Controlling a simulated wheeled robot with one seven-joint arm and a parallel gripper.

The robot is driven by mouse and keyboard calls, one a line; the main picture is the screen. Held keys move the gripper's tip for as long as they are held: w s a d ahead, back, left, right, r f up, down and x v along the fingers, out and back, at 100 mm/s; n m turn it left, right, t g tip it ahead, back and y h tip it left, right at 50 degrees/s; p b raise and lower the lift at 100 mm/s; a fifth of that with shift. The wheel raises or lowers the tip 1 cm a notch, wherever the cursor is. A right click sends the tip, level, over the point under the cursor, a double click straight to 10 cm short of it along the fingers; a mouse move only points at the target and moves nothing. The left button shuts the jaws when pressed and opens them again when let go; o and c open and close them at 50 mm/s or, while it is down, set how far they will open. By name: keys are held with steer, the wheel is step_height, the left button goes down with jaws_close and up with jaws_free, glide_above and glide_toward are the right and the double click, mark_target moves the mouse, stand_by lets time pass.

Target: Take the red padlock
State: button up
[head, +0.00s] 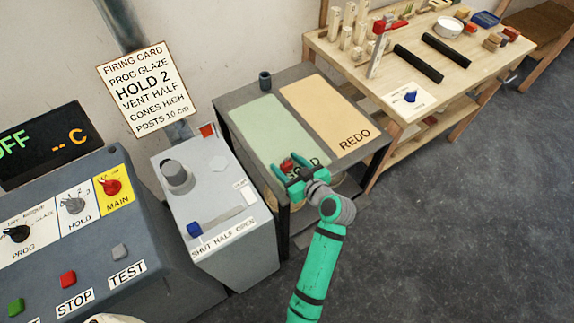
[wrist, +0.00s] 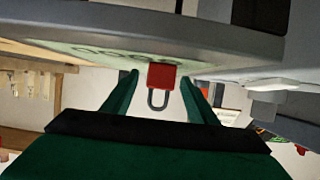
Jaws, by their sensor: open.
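The red padlock (head: 287,165) lies on the green panel (head: 262,125) of the small grey table, over its lettering. In the wrist view the padlock (wrist: 161,78) shows a red body and a grey shackle that points toward my gripper. My gripper (head: 298,180) is open at the front of the green panel. In the wrist view its two green fingers (wrist: 160,90) stand on either side of the padlock, with gaps between them and it. The fingers partly hide the panel's lettering in the head view.
Beside the green panel is a tan REDO panel (head: 325,112). A grey box with a lever (head: 215,215) stands close on the left. A wooden workbench (head: 375,70) with several parts is behind right.

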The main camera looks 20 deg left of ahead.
steer(key=shift+w+a, duration=0.1)
steer(key=c, duration=1.2)
steer(key=shift+o, duration=0.2)
